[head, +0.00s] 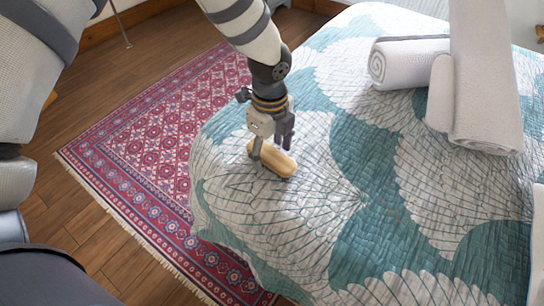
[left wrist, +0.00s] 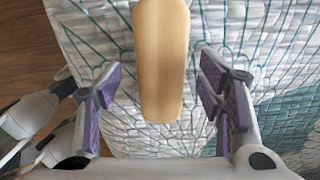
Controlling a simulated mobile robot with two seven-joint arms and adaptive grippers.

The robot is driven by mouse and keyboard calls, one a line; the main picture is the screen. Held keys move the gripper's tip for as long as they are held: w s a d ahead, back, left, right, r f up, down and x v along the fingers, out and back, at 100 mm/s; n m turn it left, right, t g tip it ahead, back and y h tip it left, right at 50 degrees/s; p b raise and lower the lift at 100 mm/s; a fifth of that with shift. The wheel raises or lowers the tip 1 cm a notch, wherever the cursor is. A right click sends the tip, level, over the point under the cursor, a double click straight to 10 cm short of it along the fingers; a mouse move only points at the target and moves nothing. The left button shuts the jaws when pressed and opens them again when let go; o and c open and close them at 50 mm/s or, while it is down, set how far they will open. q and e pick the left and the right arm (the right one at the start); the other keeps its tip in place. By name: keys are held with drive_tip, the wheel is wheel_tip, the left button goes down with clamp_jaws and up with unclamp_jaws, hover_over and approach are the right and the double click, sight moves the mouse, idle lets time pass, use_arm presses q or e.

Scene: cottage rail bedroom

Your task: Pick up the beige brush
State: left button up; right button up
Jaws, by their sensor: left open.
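The beige brush (head: 276,161) lies on the patterned bed cover near the edge of the bed, and only its smooth, rounded, oblong beige side shows. My left gripper (head: 271,150) is right over it in the head view, pointing down, and hides part of it. In the left wrist view the brush (left wrist: 162,62) runs lengthwise between the two spread fingers of my open left gripper (left wrist: 160,100). Gaps show on both sides, so the fingers do not touch it. The brush's far end is cut off at the top of that view. My right gripper is not in view.
The bed (head: 390,230) has a teal and white quilted cover. Rolled white towels (head: 408,62) lie on it at the upper right. A red patterned rug (head: 150,150) covers the wooden floor beside the bed. The cover around the brush is clear.

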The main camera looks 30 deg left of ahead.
use_arm(q)
drive_tip(key=shift+f, duration=0.8)
drive_tip(key=c, duration=1.3)
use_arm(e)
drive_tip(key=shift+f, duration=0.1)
use_arm(q)
drive_tip(key=shift+r, duration=0.1)
wheel_tip(320, 180, up, 4)
drive_tip(key=shift+w+f, duration=0.15)
drive_tip(key=shift+f, duration=0.05)
drive_tip(key=s+d+r, duration=0.1)
drive_tip(key=s+r, duration=0.2)
drive_tip(key=s, duration=0.1)
drive_tip(key=s+d+r+p, duration=0.1)
drive_tip(key=s+d+r, duration=0.1)
drive_tip(key=s, duration=0.3)
drive_tip(key=s+d+r+p, duration=0.1)
drive_tip(key=s+d+r, duration=0.1)
drive_tip(key=s+r, duration=0.2)
drive_tip(key=shift+s+r, duration=0.15)
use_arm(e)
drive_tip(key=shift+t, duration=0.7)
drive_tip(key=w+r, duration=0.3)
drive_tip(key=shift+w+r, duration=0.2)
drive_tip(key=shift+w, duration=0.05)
